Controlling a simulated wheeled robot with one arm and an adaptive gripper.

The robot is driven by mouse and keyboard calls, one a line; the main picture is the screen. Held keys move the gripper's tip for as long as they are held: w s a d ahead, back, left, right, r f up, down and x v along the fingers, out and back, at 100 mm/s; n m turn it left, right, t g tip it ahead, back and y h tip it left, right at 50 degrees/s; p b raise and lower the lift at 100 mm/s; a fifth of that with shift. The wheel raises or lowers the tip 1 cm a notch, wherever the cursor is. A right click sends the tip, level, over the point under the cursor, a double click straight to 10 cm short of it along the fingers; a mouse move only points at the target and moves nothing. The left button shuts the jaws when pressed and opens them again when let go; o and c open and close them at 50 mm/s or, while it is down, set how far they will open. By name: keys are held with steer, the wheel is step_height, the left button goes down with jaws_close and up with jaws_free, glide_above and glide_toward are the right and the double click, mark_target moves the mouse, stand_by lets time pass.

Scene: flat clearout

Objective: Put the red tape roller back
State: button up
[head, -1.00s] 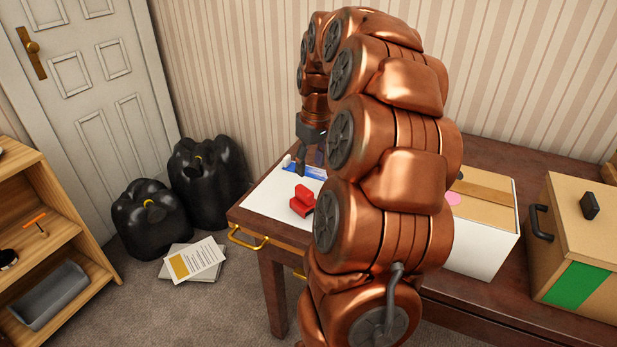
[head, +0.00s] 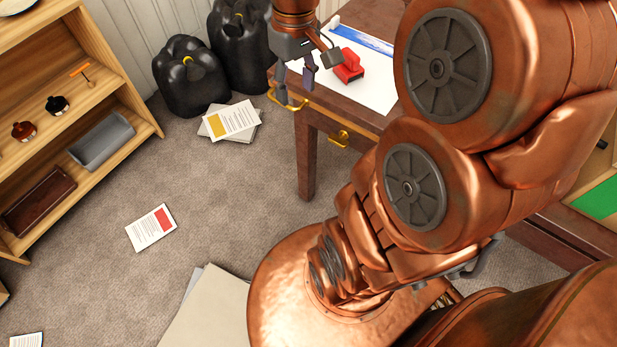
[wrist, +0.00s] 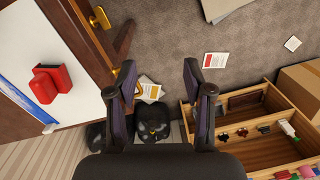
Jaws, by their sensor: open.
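The red tape roller (head: 347,66) lies on a white sheet (head: 375,85) on the dark wooden desk, near its left end. It also shows at the left of the wrist view (wrist: 50,84). My gripper (head: 296,86) is open and empty, pointing down. In the head view it appears just left of the roller, by the desk's end, apart from it. In the wrist view the open fingers (wrist: 160,75) have floor and a black bag between and beyond them, with the roller well to their left.
A wooden shelf unit (head: 135,97) stands at the left, holding a grey tray (head: 101,140), a brown tray (head: 40,203) and small items. Black bags (head: 188,75) and papers (head: 232,119) are on the floor. Brass handles (head: 339,139) stick out from the desk. Carpet between shelf and desk is mostly clear.

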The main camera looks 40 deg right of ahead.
steer(key=s+a+f+g, duration=0.1)
steer(key=s+a, duration=0.3)
steer(key=s, duration=0.4)
steer(key=s+a+f+g, duration=0.1)
steer(key=s+a+f, duration=0.3)
steer(key=s, duration=0.4)
steer(key=shift+a+f+h, duration=0.3)
steer(key=shift+a+f, duration=0.05)
steer(key=shift+a, duration=0.45)
steer(key=s+p+v, duration=0.2)
steer(key=p+v, duration=1)
steer(key=v, duration=0.1)
steer(key=shift+r+t+p, duration=0.3)
steer(key=shift+r, duration=0.1)
steer(key=shift+f, duration=0.1)
steer(key=shift+c, duration=0.9)
steer(key=shift+a, duration=0.1)
